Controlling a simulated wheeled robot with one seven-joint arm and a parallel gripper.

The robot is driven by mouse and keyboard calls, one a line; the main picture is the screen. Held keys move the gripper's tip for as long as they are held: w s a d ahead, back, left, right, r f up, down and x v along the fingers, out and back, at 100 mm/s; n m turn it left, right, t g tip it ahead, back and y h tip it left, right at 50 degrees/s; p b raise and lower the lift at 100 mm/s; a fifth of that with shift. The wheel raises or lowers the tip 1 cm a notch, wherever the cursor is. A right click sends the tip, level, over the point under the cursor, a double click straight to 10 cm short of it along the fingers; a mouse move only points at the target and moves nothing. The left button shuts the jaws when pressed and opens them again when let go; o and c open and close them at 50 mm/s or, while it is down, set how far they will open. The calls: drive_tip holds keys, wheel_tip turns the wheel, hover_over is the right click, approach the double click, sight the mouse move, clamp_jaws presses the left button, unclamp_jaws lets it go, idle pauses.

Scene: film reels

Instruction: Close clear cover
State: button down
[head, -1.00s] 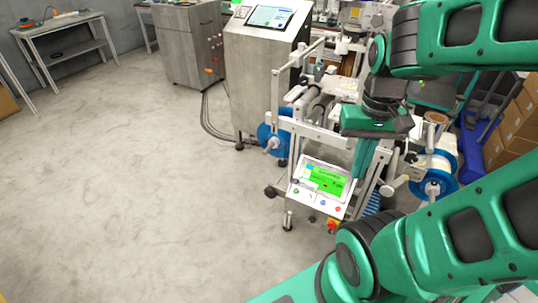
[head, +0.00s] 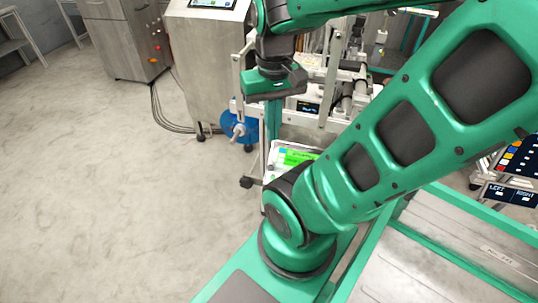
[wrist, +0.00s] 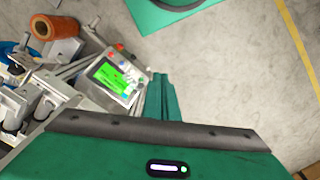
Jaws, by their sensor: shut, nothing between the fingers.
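I cannot make out a clear cover for certain in either view. The reel machine (head: 311,118) stands at upper middle in the head view, with white posts and rollers, partly hidden by my arm. Its panel with a green screen (head: 293,157) is partly behind my arm and shows fully in the wrist view (wrist: 115,76). My gripper (head: 271,148) hangs pointing down in front of the machine's left part. In the wrist view its green fingers (wrist: 161,80) are together and empty, just right of the panel. I cannot tell whether they touch the machine.
A blue reel (head: 239,127) sticks out at the machine's left. A steel cabinet (head: 208,60) stands behind it, with cables on the floor. An orange-brown roll (wrist: 55,27) shows in the wrist view. The concrete floor (head: 90,200) at left is clear.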

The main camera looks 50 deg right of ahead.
drive_tip(key=w+d+f, duration=0.2)
drive_tip(key=w+d, duration=0.2)
drive_tip(key=w, duration=0.1)
drive_tip(key=m, duration=0.4)
hover_over(270, 163)
drive_tip(key=w+d, duration=0.1)
drive_tip(key=f, duration=2.7)
drive_tip(key=shift+w+d+f, duration=0.15)
drive_tip(key=shift+d, duration=0.05)
drive_tip(key=shift+s+a+f, duration=0.55)
drive_tip(key=shift+a+f, duration=0.15)
drive_tip(key=shift+s+a+f, duration=0.25)
drive_tip(key=shift+a+f, duration=0.1)
drive_tip(key=shift+f, duration=0.1)
drive_tip(key=shift+s+f, duration=0.1)
